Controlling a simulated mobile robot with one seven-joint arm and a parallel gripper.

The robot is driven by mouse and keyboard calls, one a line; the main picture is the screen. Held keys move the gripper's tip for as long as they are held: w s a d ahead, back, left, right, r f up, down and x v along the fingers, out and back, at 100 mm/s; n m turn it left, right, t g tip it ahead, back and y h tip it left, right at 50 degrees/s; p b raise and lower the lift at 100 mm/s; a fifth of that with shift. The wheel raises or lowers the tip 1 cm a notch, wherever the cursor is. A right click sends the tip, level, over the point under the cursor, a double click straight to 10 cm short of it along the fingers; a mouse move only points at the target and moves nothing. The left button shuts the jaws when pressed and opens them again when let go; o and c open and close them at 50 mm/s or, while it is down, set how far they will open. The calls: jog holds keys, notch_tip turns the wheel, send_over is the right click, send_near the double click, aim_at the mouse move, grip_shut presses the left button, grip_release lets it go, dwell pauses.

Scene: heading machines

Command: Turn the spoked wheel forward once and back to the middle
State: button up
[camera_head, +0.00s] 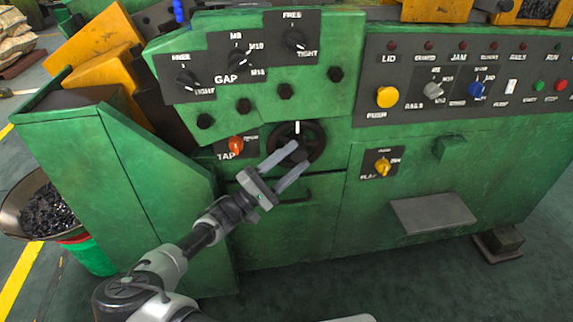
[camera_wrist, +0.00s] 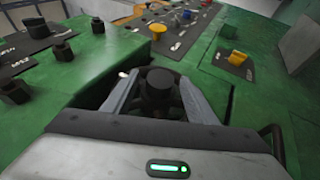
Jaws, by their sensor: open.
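The spoked wheel (camera_head: 314,140) is a dark handwheel set in the green machine front, below the knob panel. A white mark (camera_head: 297,127) stands at its top. My gripper (camera_head: 295,155) is open in front of the wheel, its two pale fingers pointing at it. In the wrist view the fingers of my gripper (camera_wrist: 158,97) stand apart on either side of the wheel's dark round hub or knob (camera_wrist: 158,88). I cannot tell whether they touch it. The fingers hide part of the wheel's rim and spokes.
An orange TAP knob (camera_head: 236,145) sits just left of the wheel, and a yellow knob (camera_head: 382,167) to the right. A dark bar handle (camera_head: 297,198) is below. GAP panel knobs (camera_head: 243,105) stick out above. A parts bowl (camera_head: 40,210) stands at the left.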

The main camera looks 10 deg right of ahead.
jog(key=v, duration=1.7)
jog(key=shift+p, duration=0.35)
jog(key=shift+a, duration=0.1)
jog(key=s+d+r+m+g+y, duration=0.1)
jog(key=d+r+m+g+y, duration=0.25)
jog(key=d+g, duration=0.6)
jog(key=s+d+r+m+g+y, duration=0.3)
jog(key=s+d+r+y, duration=0.4)
jog(key=s+y, duration=0.3)
jog(key=s+r+t+y, duration=0.7)
jog(key=s+r+t, duration=0.2)
jog(key=s+r, duration=0.4)
notch_tip(320, 180, up, 26)
jog(key=w+p, duration=0.1)
jog(key=p, duration=2.4)
jog(key=shift+w+r, duration=0.2)
jog(key=shift+a+m+g, duration=0.15)
jog(key=shift+m+g, duration=0.1)
